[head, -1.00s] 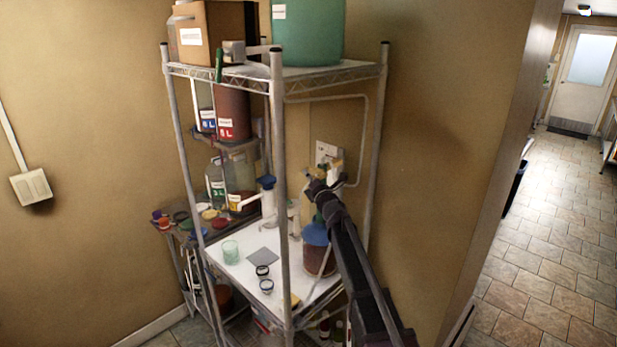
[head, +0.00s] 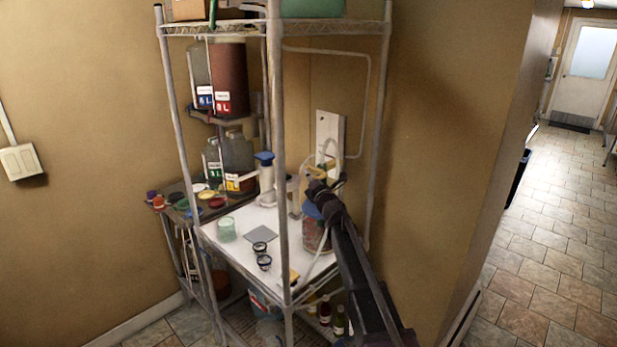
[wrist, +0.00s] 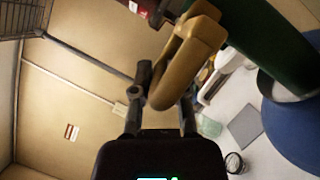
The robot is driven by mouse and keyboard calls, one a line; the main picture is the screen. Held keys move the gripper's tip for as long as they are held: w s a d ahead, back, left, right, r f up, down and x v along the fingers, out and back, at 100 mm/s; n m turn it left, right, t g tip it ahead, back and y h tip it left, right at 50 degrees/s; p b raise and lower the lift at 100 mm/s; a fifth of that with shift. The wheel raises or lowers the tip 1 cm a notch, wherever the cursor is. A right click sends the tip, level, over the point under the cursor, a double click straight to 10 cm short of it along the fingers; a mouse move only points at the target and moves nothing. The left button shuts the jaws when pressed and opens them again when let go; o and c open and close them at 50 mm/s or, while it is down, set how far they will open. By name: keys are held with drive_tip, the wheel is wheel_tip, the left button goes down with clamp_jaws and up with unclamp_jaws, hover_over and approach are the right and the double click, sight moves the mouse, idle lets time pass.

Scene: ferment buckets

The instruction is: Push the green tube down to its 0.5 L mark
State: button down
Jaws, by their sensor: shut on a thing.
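My gripper (wrist: 160,105) is shut on a tan hook-shaped piece (wrist: 190,55), which shows between and above its fingers in the wrist view. A thick dark green tube (wrist: 268,40) runs just beyond this piece, down to a pale ring in a blue lid (wrist: 292,135). In the head view my gripper (head: 318,188) is just above the blue-lidded jar (head: 313,235), with a yellowish piece (head: 322,171) behind it. The jar holds something reddish brown. My arm hides part of it. I cannot make out the 0.5 L mark.
The jar stands on a white shelf (head: 245,222) between metal posts (head: 281,160). A pale green cup (head: 226,230), a grey square (head: 260,233) and two small dark-rimmed cups (head: 264,262) are to its left. A pale hose loops near my gripper.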

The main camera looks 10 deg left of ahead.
drive_tip(key=shift+f+b, duration=1.05)
drive_tip(key=shift+f, duration=0.4)
drive_tip(key=c, duration=0.6)
unclamp_jaws()
drive_tip(key=shift+c, duration=0.2)
